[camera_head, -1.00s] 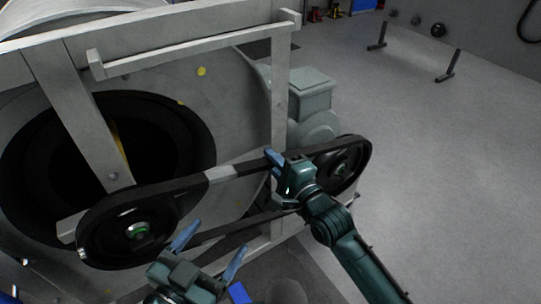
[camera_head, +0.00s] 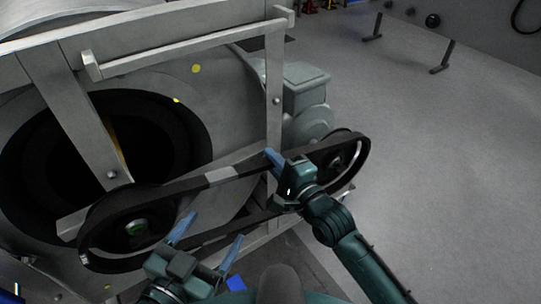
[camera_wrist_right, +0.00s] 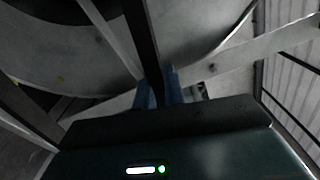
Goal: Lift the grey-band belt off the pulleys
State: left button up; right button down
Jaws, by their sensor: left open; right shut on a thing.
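The black belt (camera_head: 185,189) with its grey band (camera_head: 222,175) runs between the left pulley (camera_head: 136,227) and the right pulley (camera_head: 338,158). It appears shifted towards me from both pulleys; its left end hangs lower than the left pulley. I cannot tell whether it is fully clear of them. My right gripper (camera_head: 275,162) is shut on the upper run, right of the grey band. The right wrist view shows the belt (camera_wrist_right: 142,38) between its blue fingers (camera_wrist_right: 159,90). My left gripper (camera_head: 208,233) is open and empty, its fingers near the lower run.
The pale frame beam (camera_head: 180,52) and the large drum with a dark opening (camera_head: 60,150) stand behind the belt. A grey-green motor housing (camera_head: 305,90) is behind the right pulley. The floor (camera_head: 440,160) at the right is open.

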jog(key=shift+s+d+p, duration=0.25)
jog(key=shift+s+p, duration=0.05)
dwell(0.4)
jog(key=shift+s+d, duration=0.2)
jog(key=shift+s, duration=0.15)
jog(key=shift+s+d+p, duration=0.2)
jog(key=shift+p, duration=0.2)
jog(key=p+v, duration=0.4)
jog(key=v, duration=0.6)
jog(key=shift+s+d+p, duration=0.15)
jog(key=shift+s+p, duration=0.05)
jog(key=shift+p, duration=0.2)
